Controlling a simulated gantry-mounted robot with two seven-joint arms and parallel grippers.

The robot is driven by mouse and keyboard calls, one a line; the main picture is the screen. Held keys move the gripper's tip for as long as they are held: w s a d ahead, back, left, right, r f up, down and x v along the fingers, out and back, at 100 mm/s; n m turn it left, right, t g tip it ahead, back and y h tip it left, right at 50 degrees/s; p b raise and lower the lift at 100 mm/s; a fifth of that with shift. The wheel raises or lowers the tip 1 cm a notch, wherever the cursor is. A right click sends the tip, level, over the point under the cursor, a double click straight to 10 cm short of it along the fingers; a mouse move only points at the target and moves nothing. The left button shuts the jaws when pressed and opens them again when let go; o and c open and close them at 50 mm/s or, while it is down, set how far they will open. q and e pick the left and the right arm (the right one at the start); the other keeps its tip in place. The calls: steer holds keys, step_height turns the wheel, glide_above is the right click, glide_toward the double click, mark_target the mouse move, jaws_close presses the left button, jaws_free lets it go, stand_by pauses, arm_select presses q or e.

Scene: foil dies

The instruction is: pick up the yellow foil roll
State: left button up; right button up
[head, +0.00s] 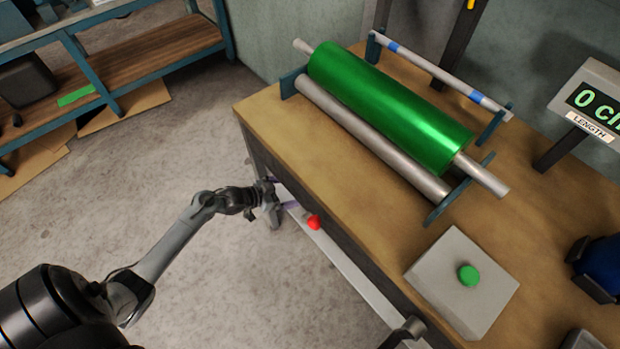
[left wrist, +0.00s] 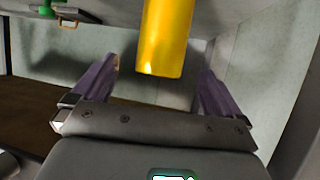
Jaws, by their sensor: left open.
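The yellow foil roll (left wrist: 166,38) shows in the left wrist view as a glossy yellow cylinder, coming down from the top edge. Its near end lies between the line of my two left fingers, with gaps on both sides. I cannot tell how far beyond the fingertips it is. My left gripper (left wrist: 158,72) is open, with purple finger pads. In the head view my left gripper (head: 282,206) is at the front side of the bench, low, near the red knob. The yellow roll cannot be made out in the head view. My right gripper is not in view.
A wooden bench (head: 385,226) carries a green foil roll (head: 390,105) on a roller stand. A red knob (head: 313,222) sits by a pale rail (head: 345,264) along the bench front. A grey box with a green button (head: 468,275) and a length display (head: 595,105) stand right.

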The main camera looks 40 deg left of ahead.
arm_select(q)
steer(key=r+b+x, duration=0.1)
steer(key=b+x, duration=0.4)
steer(key=x, duration=0.5)
steer(key=shift+w+b, duration=0.3)
steer(key=shift+w, duration=0.3)
steer(key=shift+f, duration=0.15)
steer(key=shift+c, duration=0.2)
steer(key=c, duration=0.9)
steer(key=shift+c, duration=1.1)
steer(key=shift+r, duration=0.25)
